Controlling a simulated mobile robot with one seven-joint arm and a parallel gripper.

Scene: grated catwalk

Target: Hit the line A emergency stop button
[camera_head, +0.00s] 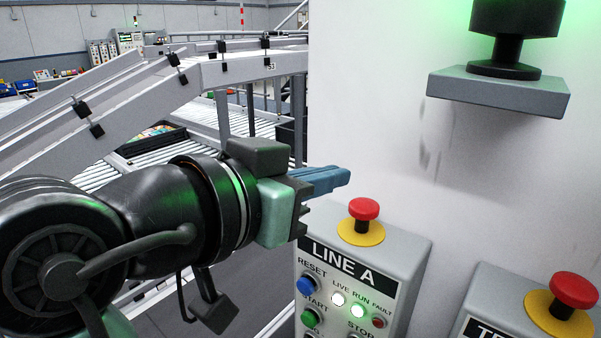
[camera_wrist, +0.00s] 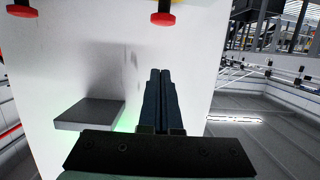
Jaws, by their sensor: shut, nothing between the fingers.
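The line A emergency stop button (camera_head: 364,208) is a red mushroom head on a yellow disc, on top of the grey control box (camera_head: 345,252) labelled "LINE A". In the wrist view, which looks upside down, a red button (camera_wrist: 163,19) at the top middle appears to be the same one. My gripper (camera_head: 346,177) is shut and empty, its blue-grey fingers pointing right, slightly above and left of the button in the head view. A gap shows between them. The shut fingers also show in the wrist view (camera_wrist: 160,74).
A second box (camera_head: 487,303) at the lower right bears another red button (camera_head: 574,290); its label is partly cut off. A grey shelf (camera_head: 500,90) with a black stand juts from the white wall (camera_head: 400,150). Conveyor rails (camera_head: 230,70) run behind my arm.

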